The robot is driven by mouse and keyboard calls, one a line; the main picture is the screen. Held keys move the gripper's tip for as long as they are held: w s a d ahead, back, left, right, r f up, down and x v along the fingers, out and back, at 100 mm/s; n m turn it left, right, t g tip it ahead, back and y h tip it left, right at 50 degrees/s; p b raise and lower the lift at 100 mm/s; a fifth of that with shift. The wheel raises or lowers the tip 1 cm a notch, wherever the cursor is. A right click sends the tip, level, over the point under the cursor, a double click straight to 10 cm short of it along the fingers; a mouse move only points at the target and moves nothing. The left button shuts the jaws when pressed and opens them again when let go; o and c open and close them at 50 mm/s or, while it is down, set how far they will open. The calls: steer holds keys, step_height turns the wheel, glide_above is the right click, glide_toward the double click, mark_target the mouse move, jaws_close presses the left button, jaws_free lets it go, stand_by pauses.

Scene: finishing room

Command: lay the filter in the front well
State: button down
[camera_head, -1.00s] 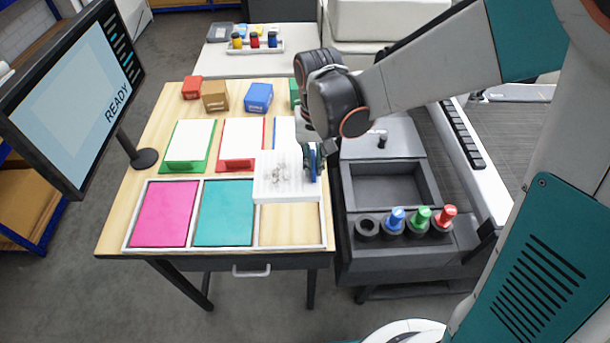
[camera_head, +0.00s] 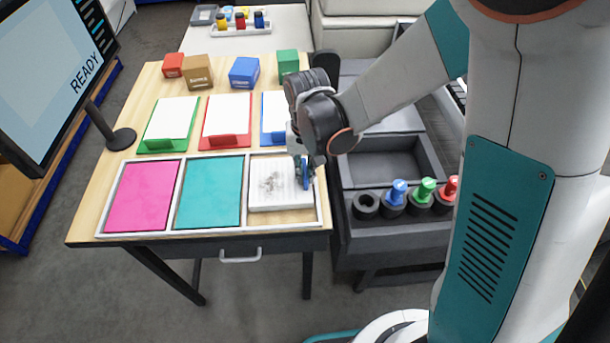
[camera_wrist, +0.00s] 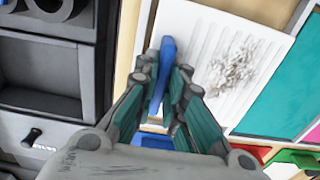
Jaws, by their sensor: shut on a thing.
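The filter (camera_head: 278,190) is a white ribbed panel with a grey smudge and an upright blue tab (camera_head: 306,182). It is at the right-hand bay of the white-framed tray (camera_head: 285,227), with bare wood showing below it. I cannot tell whether it rests there or hangs just above. My gripper (camera_head: 304,170) is shut on the blue tab at the filter's right side. The wrist view shows the ribbed filter (camera_wrist: 225,60) beside my gripper (camera_wrist: 165,80). The grey unit at right has an empty rectangular well (camera_head: 385,165), also in the wrist view (camera_wrist: 38,65).
Pink (camera_head: 150,195) and teal (camera_head: 210,192) panels fill the other bays. Behind stand green, red and blue holders (camera_head: 228,120) with white sheets. Blue (camera_head: 397,192), green and red-topped cylinders stand in front of the well. A screen (camera_head: 45,80) stands at left.

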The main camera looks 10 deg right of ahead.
steer(key=shift+f, duration=0.25)
steer(key=shift+f, duration=0.2)
steer(key=c, duration=1.7)
jaws_free()
steer(key=shift+r, duration=0.1)
steer(key=shift+r, duration=0.1)
step_height(320, 180, up, 12)
steer(key=p, duration=0.8)
steer(key=shift+d, duration=0.1)
